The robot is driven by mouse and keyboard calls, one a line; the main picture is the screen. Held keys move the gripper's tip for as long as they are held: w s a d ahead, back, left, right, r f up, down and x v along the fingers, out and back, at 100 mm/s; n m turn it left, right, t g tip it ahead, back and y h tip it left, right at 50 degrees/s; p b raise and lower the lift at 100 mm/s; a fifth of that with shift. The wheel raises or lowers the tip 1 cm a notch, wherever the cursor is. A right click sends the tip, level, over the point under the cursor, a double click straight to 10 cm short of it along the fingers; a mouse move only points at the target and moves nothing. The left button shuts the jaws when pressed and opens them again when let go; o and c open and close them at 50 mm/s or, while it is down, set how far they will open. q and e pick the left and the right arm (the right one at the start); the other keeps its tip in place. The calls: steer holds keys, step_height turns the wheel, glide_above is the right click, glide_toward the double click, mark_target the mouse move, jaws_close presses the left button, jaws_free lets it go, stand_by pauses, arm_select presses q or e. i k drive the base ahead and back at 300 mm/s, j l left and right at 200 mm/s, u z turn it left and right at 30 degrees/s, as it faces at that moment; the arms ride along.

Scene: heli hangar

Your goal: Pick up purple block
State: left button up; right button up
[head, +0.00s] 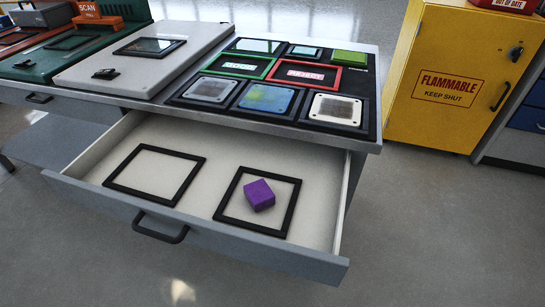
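The purple block (259,195) lies in the open drawer (215,160) of the workbench. It sits inside the right black square frame (284,220) on the drawer floor, turned at an angle to that frame. Nothing covers the block. Neither of my grippers shows in the head view.
The left black frame (113,178) in the drawer is empty. The drawer front with its handle (160,230) sticks out over the floor. The bench top (215,110) overhangs the drawer's back and carries several framed plates. A yellow flammables cabinet (450,60) stands at right. Floor (430,230) there is clear.

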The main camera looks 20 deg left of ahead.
mark_target(260, 196)
steer(key=k+j+z, duration=0.55)
steer(key=k+z, duration=0.2)
steer(key=k+j+z, duration=0.1)
steer(key=k+z, duration=0.25)
steer(key=k, duration=0.15)
